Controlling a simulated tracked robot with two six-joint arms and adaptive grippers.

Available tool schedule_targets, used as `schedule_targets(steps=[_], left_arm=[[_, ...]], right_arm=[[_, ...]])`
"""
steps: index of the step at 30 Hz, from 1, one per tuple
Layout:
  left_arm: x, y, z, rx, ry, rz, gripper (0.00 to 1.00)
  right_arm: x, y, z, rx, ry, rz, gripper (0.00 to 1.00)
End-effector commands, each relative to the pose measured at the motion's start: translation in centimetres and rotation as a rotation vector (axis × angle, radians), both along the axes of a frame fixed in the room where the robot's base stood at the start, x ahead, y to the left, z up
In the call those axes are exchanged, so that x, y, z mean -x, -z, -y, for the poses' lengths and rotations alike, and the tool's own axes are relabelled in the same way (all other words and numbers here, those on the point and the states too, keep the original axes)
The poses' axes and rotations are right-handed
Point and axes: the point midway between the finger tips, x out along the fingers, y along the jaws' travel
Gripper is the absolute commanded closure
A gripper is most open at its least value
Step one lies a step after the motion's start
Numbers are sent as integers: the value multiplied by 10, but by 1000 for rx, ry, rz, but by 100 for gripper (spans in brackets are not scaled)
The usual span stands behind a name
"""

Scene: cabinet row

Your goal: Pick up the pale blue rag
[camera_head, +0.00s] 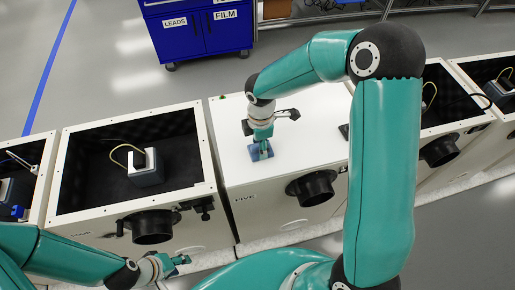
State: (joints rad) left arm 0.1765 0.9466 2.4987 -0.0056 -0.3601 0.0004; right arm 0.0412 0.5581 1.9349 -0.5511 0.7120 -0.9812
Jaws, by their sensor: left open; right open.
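The pale blue rag (254,153) is a small blue square lying flat on the white top of the cabinet marked FIVE. My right gripper (263,145) points down at it from above, open, with its fingertips at or just over the rag. It covers part of the rag, and I cannot tell whether the fingers touch it. My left gripper (180,264) is open and empty, low in front of the cabinet row, away from the rag.
The closed cabinet top (310,140) is mostly clear, with a small green thing (222,96) at its back edge. An open dark-lined cabinet (85,180) stands to the left. Black round ports (312,188) jut from the fronts. A blue cart (200,35) stands behind.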

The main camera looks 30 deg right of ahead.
Motion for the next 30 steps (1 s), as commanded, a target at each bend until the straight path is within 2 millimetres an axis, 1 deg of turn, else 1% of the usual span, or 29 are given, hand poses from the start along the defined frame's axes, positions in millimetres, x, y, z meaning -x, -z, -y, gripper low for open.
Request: schedule_targets(steps=[4,5,12,14,24,30], left_arm=[[0,0,0,0,0,0,57],[0,0,0,0,0,0,57],[0,0,0,0,0,0,57],[0,0,0,0,0,0,57],[0,0,0,0,0,0,57],[0,1,0,0,0,0,57]], right_arm=[[0,0,0,0,0,0,50],[0,0,0,0,0,0,52],[0,0,0,0,0,0,92],[0,0,0,0,0,0,100],[0,-1,0,1,0,0,100],[-1,-11,0,3,0,3,100]])
